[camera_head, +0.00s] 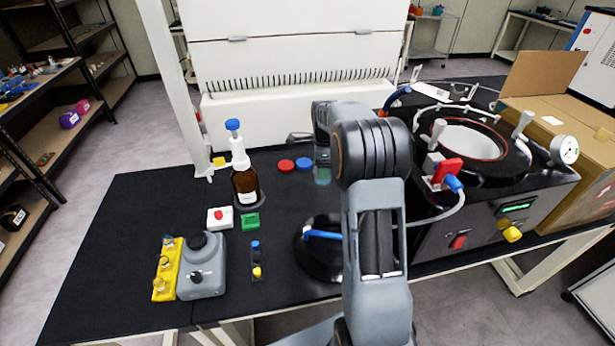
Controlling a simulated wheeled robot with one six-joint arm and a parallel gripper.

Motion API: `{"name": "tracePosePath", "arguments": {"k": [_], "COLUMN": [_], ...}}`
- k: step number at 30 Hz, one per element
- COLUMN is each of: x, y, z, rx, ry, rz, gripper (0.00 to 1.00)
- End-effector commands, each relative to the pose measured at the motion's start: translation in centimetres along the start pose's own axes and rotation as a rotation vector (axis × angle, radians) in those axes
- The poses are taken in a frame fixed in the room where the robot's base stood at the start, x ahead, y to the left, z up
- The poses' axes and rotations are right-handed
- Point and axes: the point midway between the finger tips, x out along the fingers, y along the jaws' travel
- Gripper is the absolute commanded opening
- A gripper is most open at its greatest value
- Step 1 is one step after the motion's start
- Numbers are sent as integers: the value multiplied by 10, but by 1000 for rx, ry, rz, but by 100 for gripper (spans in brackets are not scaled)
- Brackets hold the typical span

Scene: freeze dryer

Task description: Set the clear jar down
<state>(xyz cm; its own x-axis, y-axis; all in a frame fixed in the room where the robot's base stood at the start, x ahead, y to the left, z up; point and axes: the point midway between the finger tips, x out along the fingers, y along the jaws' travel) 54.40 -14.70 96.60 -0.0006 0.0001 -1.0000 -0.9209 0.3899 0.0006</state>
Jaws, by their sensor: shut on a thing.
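The clear jar (322,173) is a pale teal-tinted glass vessel at the middle of the black bench, towards its back. It looks upright, and my arm hides part of it. My gripper (311,139) is at the jar's upper part, shut on it. The fingertips are mostly hidden behind my wrist. I cannot tell whether the jar's base touches the bench.
Red and blue caps (286,165) lie just left of the jar. A brown dispenser bottle (245,184) stands further left. A black round lid with a blue handle (318,252) is in front. The freeze dryer (480,215) stands right.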

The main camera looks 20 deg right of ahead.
Motion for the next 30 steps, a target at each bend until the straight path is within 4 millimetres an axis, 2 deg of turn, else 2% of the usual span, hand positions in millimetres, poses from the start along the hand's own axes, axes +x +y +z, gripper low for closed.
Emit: {"name": "tracePosePath", "arguments": {"k": [1, 3, 10, 20, 27, 30], "x": [4, 18, 49, 62, 91, 95], "y": [-9, -17, -35, -43, -44, -44], "z": [10, 18, 38, 46, 47, 47], "rx": [-4, -3, -4, -5, -5, -4], "ry": [0, 1, 0, 0, 0, 0], "rz": [1, 4, 0, -1, 0, -2], "gripper": [38, 38, 38, 38, 38, 38]}}
